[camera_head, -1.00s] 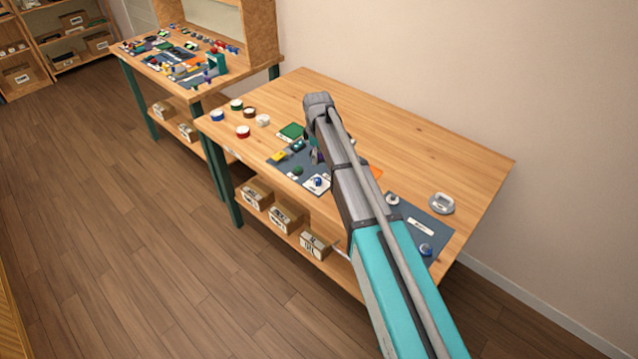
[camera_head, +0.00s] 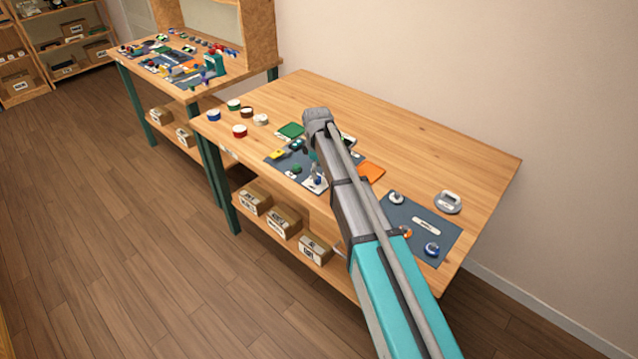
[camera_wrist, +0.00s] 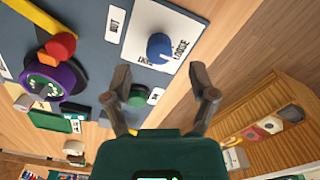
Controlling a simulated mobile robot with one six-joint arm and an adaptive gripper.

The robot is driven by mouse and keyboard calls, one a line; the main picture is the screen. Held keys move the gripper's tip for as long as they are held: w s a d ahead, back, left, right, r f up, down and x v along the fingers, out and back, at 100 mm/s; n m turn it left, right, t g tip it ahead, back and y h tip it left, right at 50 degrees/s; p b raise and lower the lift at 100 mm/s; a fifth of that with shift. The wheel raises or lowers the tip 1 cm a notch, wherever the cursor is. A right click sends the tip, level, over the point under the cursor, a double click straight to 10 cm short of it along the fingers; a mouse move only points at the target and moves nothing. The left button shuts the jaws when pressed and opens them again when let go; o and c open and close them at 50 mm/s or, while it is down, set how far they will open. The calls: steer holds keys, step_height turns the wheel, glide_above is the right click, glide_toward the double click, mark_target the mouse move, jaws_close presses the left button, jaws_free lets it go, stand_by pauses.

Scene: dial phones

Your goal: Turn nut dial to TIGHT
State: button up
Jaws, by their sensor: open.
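The nut dial is a blue knob (camera_wrist: 160,47) on a white plate (camera_wrist: 185,22) marked LOOSE, with a second word partly hidden by the knob. A NUT label (camera_wrist: 115,24) lies beside the plate. In the wrist view my gripper (camera_wrist: 160,75) is open and empty. Its two fingertips are spread to either side below the blue knob, not touching it in the picture. In the head view my arm reaches over the table and hides part of the mat; the white plate (camera_head: 317,188) shows only partly there.
A green knob (camera_wrist: 139,95) sits close to the fingers. A purple dial with a red part (camera_wrist: 52,84) stands on the same mat. Several tape rolls (camera_head: 240,131) stand at the table's left end. An orange sheet (camera_head: 372,172) lies right of my arm. The table's back is clear.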

mark_target(317, 180)
steer(key=shift+f+b, duration=1.75)
steer(key=shift+f, duration=0.25)
